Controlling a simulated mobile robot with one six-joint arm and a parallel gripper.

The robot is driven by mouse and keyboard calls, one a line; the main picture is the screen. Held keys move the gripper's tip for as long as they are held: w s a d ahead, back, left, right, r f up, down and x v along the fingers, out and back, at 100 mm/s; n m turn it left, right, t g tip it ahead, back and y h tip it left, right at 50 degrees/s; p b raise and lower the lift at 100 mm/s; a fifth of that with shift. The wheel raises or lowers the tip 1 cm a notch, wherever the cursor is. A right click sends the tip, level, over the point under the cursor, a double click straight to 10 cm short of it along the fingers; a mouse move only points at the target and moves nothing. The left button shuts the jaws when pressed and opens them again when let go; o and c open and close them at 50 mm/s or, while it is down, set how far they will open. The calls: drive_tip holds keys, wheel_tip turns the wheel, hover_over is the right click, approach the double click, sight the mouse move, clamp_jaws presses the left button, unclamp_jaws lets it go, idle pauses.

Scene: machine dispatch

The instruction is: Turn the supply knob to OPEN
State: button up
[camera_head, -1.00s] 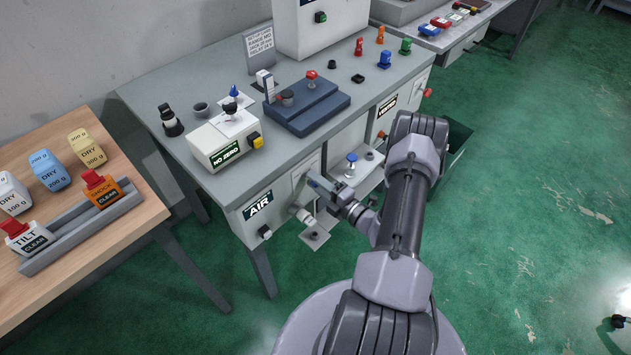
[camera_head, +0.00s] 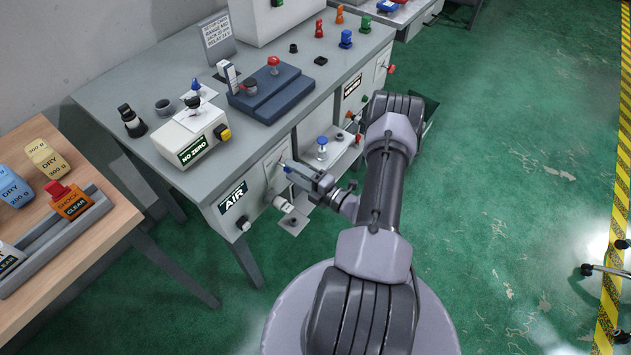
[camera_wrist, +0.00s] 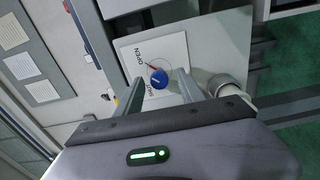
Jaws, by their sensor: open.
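The supply knob (camera_wrist: 158,78) is round and blue, on a white plate (camera_wrist: 178,50) in the wrist view. The word OPEN is printed at its upper left, and a second word at its lower left is partly hidden by a finger. A small red mark lies at the knob's upper left; I cannot tell surely which setting the knob is on. My gripper (camera_wrist: 159,80) is open, with one finger on each side of the knob in this view. I cannot tell whether they touch it. In the head view my gripper (camera_head: 297,172) is close to the bench's front panel.
The AIR label (camera_head: 233,196) is on the bench front, left of my gripper. A grey pipe end (camera_wrist: 222,85) sits close right of the fingers in the wrist view. A blue-topped valve (camera_head: 322,148) stands on a low shelf to the right.

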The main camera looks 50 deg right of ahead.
drive_tip(key=s+d+p, duration=0.1)
drive_tip(key=s+p, duration=0.1)
drive_tip(key=s, duration=1.3)
drive_tip(key=w+a+r+n+g+y, duration=0.45)
drive_tip(key=a+r+n+g, duration=0.2)
drive_tip(key=r+n, duration=0.35)
drive_tip(key=w+a+r+n+g+y, duration=0.45)
drive_tip(key=a+r+n, duration=0.4)
drive_tip(key=n, duration=0.35)
drive_tip(key=s+a+r+n+h, duration=0.4)
drive_tip(key=a+r+n, duration=0.4)
drive_tip(key=n, duration=0.5)
drive_tip(key=s+a+r+n+g+h, duration=0.1)
drive_tip(key=s+a+r+n+h, duration=0.3)
drive_tip(key=a+r+n, duration=0.4)
drive_tip(key=s+r+n, duration=0.1)
drive_tip(key=n, duration=0.5)
drive_tip(key=shift+s+a+h, duration=0.25)
drive_tip(key=shift+s+h, duration=0.05)
drive_tip(key=shift+s, duration=0.05)
